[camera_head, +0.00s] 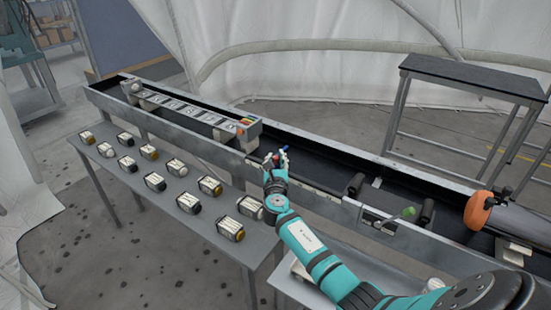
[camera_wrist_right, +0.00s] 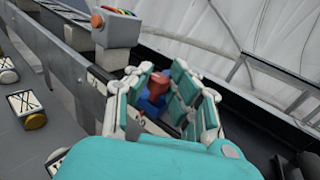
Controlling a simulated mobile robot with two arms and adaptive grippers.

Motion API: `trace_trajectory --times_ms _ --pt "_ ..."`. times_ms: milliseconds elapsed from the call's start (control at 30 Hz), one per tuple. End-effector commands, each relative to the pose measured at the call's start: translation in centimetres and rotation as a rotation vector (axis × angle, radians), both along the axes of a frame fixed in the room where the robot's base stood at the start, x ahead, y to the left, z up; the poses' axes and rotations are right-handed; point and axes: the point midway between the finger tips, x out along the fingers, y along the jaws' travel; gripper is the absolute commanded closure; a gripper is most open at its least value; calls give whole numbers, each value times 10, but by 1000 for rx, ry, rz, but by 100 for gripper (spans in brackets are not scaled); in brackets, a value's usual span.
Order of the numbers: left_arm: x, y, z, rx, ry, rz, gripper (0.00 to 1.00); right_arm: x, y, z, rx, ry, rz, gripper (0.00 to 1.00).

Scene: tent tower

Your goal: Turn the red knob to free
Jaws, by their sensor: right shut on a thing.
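The red knob (camera_wrist_right: 157,84) sits on a blue base (camera_wrist_right: 150,104) at the long dark trough. In the right wrist view it is between the fingers of my right gripper (camera_wrist_right: 160,92), which is shut on it. In the head view the same right gripper (camera_head: 277,163) is at the near wall of the trough, and a bit of red and blue shows at its fingertips. The fingers hide most of the knob, and I cannot tell which way it is turned. My left gripper is not in view.
The trough (camera_head: 330,165) runs across the scene. A grey box unit with an orange button (camera_head: 240,132) stands left of my gripper. A table (camera_head: 160,215) with several labelled canisters is in front. A green knob (camera_head: 408,212) and an orange-ended cylinder (camera_head: 478,210) are right.

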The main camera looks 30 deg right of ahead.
Motion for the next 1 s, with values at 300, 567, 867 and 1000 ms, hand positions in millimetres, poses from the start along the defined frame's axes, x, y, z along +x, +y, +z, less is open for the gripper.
trace_trajectory --times_ms 300,567,867,1000 --pt "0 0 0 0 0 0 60 0 0 0 0 0 -1 55" --pt "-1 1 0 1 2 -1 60 -4 3 -1 0 0 -1 55" --pt "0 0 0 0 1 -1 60 -48 32 -2 2 1 0 55" --pt "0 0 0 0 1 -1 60 -72 48 -2 1 2 1 55"
